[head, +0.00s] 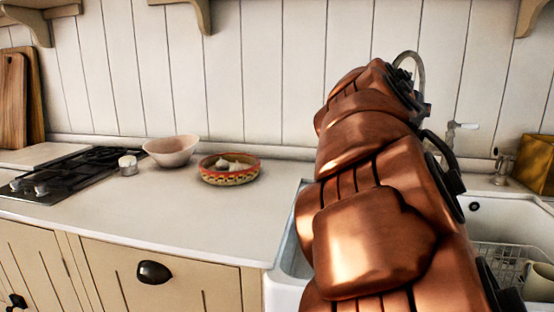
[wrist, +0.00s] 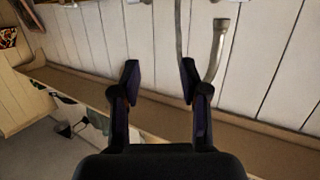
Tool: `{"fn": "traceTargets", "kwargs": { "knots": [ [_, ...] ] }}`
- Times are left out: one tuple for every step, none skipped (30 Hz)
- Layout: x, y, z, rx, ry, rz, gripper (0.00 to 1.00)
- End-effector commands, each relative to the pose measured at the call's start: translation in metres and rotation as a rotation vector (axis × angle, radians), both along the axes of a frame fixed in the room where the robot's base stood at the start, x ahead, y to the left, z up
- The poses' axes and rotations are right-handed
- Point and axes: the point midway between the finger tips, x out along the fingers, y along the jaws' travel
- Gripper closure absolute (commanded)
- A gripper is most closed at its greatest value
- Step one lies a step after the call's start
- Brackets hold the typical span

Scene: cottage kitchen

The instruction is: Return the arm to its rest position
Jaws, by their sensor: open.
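My copper-coloured arm (head: 365,240) reaches up and forward across the right half of the head view, over the sink. My gripper's end is hidden behind the arm there. In the wrist view my gripper (wrist: 160,80) has its two dark fingers spread apart, with nothing between them. Beyond the fingers are the pale plank wall (wrist: 155,50) and a curved metal pipe (wrist: 216,50), close to the right finger in the picture.
A patterned bowl (head: 229,178) with pale bulbs in it and a pinkish bowl (head: 172,151) stand on the counter (head: 150,210). A black hob (head: 65,178) is at left. The white sink (head: 492,222) holds a wire rack. A brass-coloured box (head: 537,163) stands at right.

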Motion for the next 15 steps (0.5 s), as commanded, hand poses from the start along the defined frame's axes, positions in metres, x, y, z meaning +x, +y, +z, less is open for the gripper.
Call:
{"fn": "traceTargets", "kwargs": {
  "knots": [
    [-0.018,-0.01,0.006,0.037,0.053,-0.02,0.55],
    [-0.028,-0.017,-0.001,0.06,0.088,-0.031,0.55],
    [-0.041,-0.023,-0.01,0.09,0.136,-0.042,0.55],
    [-0.051,-0.026,-0.015,0.108,0.169,-0.045,0.55],
    [-0.061,-0.029,-0.022,0.13,0.204,-0.048,0.55],
    [-0.075,-0.032,-0.032,0.16,0.255,-0.051,0.55],
    [-0.085,-0.033,-0.039,0.182,0.294,-0.05,0.55],
    [-0.095,-0.033,-0.048,0.204,0.334,-0.047,0.55],
    [-0.108,-0.032,-0.06,0.234,0.389,-0.039,0.55],
    [-0.118,-0.03,-0.067,0.254,0.428,-0.03,0.55],
    [-0.129,-0.028,-0.075,0.276,0.468,-0.021,0.55],
    [-0.144,-0.024,-0.087,0.307,0.526,-0.006,0.55],
    [-0.154,-0.019,-0.094,0.326,0.568,0.008,0.55],
    [-0.165,-0.015,-0.103,0.345,0.612,0.025,0.55],
    [-0.179,-0.008,-0.114,0.373,0.672,0.048,0.55]
  ]
}}
